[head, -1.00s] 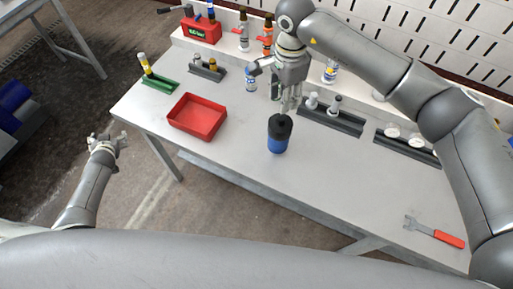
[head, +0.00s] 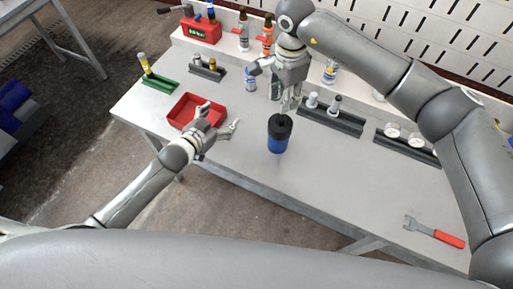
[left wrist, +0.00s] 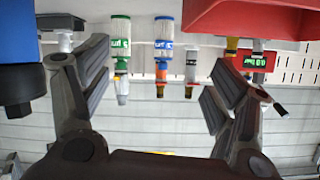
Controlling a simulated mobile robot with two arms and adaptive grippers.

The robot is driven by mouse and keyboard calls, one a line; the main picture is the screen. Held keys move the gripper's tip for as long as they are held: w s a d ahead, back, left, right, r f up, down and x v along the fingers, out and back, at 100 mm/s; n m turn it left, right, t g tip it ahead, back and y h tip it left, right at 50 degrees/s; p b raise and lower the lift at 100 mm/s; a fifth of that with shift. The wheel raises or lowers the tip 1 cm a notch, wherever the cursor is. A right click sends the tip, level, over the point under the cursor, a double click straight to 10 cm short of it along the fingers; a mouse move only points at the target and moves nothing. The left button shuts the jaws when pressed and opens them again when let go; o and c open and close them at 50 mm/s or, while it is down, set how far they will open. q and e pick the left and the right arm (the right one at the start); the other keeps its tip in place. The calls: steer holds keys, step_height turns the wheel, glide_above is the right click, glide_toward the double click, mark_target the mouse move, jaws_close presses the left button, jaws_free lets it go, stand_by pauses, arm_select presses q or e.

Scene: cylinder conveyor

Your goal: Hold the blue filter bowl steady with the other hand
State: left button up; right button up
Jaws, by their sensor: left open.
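The blue filter bowl (head: 278,145) stands upright on the workbench with a black top (head: 280,121). In the left wrist view the bowl (left wrist: 18,32) is cut off at the left edge, upside down. My left gripper (head: 220,114) is open and empty, left of the bowl and apart from it, in front of the red tray. Its spread fingers also show in the left wrist view (left wrist: 158,75). My right gripper (head: 286,106) points down just above or at the black top. Whether it touches or grips anything is unclear.
The red tray (head: 176,115) lies behind my left gripper. Dark holders with small parts (head: 330,123) stand behind and right of the bowl. A red-handled wrench (head: 435,232) lies at the front right.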

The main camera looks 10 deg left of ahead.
mark_target(273, 140)
arm_select(q)
steer(key=s+d+h, duration=0.1)
steer(key=s+d, duration=0.2)
steer(key=d, duration=0.1)
steer(key=s+d+m+g+h, duration=0.1)
steer(key=s+d, duration=0.2)
steer(key=d, duration=0.1)
steer(key=s+d+g+h, duration=0.1)
steer(key=s+d, duration=0.1)
steer(key=d, duration=0.2)
steer(key=shift+s+d+m+h, duration=0.3)
steer(key=shift+s, duration=0.1)
steer(key=shift+d, duration=0.3)
steer(key=x, duration=1)
steer(key=shift+w+d+f, duration=0.1)
steer(key=shift+d+f, duration=0.05)
steer(key=shift+d, duration=0.1)
steer(key=c, duration=1.2)
steer(key=o, duration=1.2)
